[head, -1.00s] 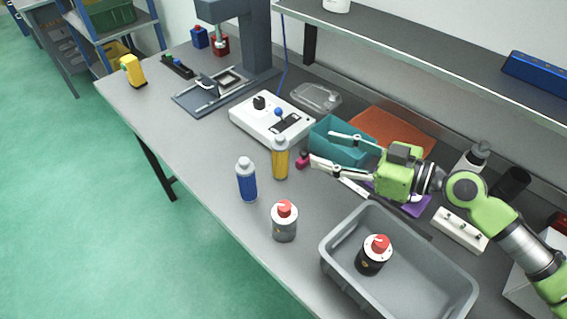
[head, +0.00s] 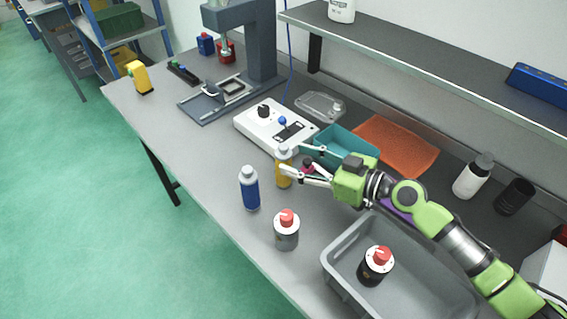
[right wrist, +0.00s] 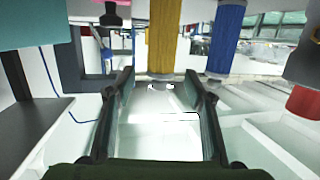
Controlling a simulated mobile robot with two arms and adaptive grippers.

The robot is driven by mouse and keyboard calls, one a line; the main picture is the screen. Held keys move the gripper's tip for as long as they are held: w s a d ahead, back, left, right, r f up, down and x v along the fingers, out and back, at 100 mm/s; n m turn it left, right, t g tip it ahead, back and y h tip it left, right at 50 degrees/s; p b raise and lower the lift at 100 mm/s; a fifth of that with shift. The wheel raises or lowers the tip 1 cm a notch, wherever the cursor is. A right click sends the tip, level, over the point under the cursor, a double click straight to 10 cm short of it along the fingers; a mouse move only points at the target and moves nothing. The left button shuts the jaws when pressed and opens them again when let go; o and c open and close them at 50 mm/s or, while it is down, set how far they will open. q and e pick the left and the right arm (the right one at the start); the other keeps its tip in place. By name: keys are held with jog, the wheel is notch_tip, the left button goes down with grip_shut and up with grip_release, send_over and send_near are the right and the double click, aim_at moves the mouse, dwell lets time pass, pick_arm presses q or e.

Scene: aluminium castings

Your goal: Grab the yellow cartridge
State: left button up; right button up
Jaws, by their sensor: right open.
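The yellow cartridge (head: 284,181) stands upright on the grey bench, behind and to the right of the blue bottle (head: 250,190). My right gripper (head: 290,158) is open and empty. Its fingers point left at the cartridge, and one finger overlaps it in the head view. In the right wrist view the picture is upside down. The yellow cartridge (right wrist: 163,38) shows there beyond the gap between the open fingers (right wrist: 160,85), with the blue bottle (right wrist: 225,40) beside it. Whether a finger touches the cartridge I cannot tell. My left gripper is out of view.
A grey can with a red cap (head: 286,232) stands in front. A grey bin (head: 335,268) holds a black can with a red cap (head: 376,268). A teal bin (head: 345,142), a small magenta item (head: 308,165) and a white control box (head: 262,128) are close to the gripper.

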aim_at(291, 158)
jog(key=p+x, duration=0.2)
jog(key=x, duration=0.2)
jog(key=shift+a, duration=0.25)
jog(key=shift+w+a+f, duration=0.2)
jog(key=c, duration=1.2)
jog(key=shift+c, duration=0.2)
